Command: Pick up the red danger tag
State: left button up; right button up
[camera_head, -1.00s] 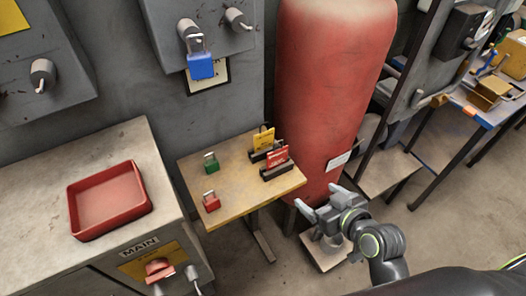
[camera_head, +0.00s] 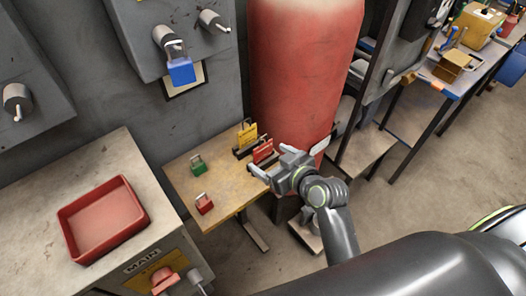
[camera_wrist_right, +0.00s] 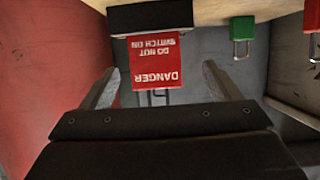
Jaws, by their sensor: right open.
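The red danger tag (camera_wrist_right: 155,62) stands in a dark holder (camera_wrist_right: 150,17) on the small wooden table (camera_head: 225,190). Its lettering reads upside down in the right wrist view. In the head view the tag (camera_head: 263,150) shows just behind my right gripper (camera_head: 268,167). My right gripper is open and empty. In the right wrist view its two fingers stand left and right of the tag, with the tag between them in the picture; I see no contact. My left gripper is not in view.
A yellow tag (camera_head: 246,134) stands in another holder just behind. A green padlock (camera_head: 198,164) and a red padlock (camera_head: 204,203) sit on the table. A large red cylinder (camera_head: 300,70) rises behind the table. A red tray (camera_head: 103,218) lies on the grey cabinet at left.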

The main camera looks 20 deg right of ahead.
aim_at(264, 152)
jog(key=shift+x, duration=0.85)
jog(key=shift+w+a+p, duration=0.1)
jog(key=shift+w+p, duration=0.4)
jog(key=shift+w, duration=0.1)
jog(key=x, duration=0.3)
jog(key=shift+d+p, duration=0.25)
jog(key=shift+p, duration=0.15)
jog(key=shift+w+a+f, duration=0.2)
jog(key=shift+w+f, duration=0.05)
jog(key=shift+w, duration=0.2)
jog(key=shift+c, duration=0.2)
jog(key=c, duration=1)
